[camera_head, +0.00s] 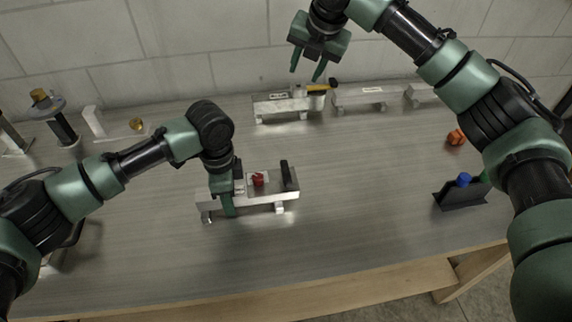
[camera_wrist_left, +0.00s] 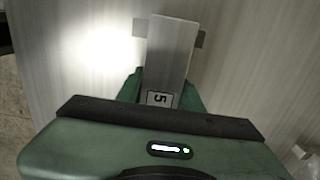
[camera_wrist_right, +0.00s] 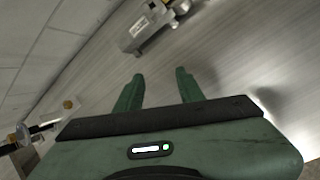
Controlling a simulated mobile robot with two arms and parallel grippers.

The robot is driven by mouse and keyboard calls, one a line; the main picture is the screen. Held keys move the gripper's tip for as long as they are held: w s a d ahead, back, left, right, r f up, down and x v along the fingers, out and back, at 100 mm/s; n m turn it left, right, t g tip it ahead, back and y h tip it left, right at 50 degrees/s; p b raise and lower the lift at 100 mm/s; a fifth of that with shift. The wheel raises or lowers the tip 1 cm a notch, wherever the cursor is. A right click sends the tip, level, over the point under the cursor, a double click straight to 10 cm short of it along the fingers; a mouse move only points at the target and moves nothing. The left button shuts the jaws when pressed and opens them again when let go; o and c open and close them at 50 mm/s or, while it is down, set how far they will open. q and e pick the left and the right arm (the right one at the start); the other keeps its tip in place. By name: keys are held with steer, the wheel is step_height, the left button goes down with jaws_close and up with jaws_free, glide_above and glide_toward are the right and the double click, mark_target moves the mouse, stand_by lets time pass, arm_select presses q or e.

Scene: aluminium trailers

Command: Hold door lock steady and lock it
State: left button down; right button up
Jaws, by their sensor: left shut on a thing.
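The door lock (camera_head: 268,207) is an aluminium bar on short feet in the middle of the table, with a red knob (camera_head: 258,180) and an upright black piece (camera_head: 288,176) on top. My left gripper (camera_head: 227,204) is shut on the left end of this bar. In the left wrist view the bar (camera_wrist_left: 170,50) runs between the fingers, with a label reading 5. My right gripper (camera_head: 307,74) is open and empty, raised near the back wall, well away from the lock. Its fingers also show apart in the right wrist view (camera_wrist_right: 159,78).
Another aluminium fixture (camera_head: 285,106) with a yellow-and-black handle (camera_head: 322,87) stands at the back, below my right gripper. More fixtures (camera_head: 360,96) line up beside it. An orange block (camera_head: 456,137) and a black holder with a blue knob (camera_head: 463,180) are at the right. The table between is clear.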

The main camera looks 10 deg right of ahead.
steer(key=s+a+f+n+g, duration=0.2)
steer(key=s+a+n+g, duration=0.1)
steer(key=s+a, duration=0.4)
steer(key=n+g+h, duration=0.1)
steer(key=n+g, duration=0.1)
steer(key=n, duration=0.1)
glide_above(286, 170)
steer(key=f, duration=0.1)
step_height(286, 170, down, 12)
steer(key=shift+r, duration=0.1)
steer(key=shift+c, duration=0.4)
jaws_close()
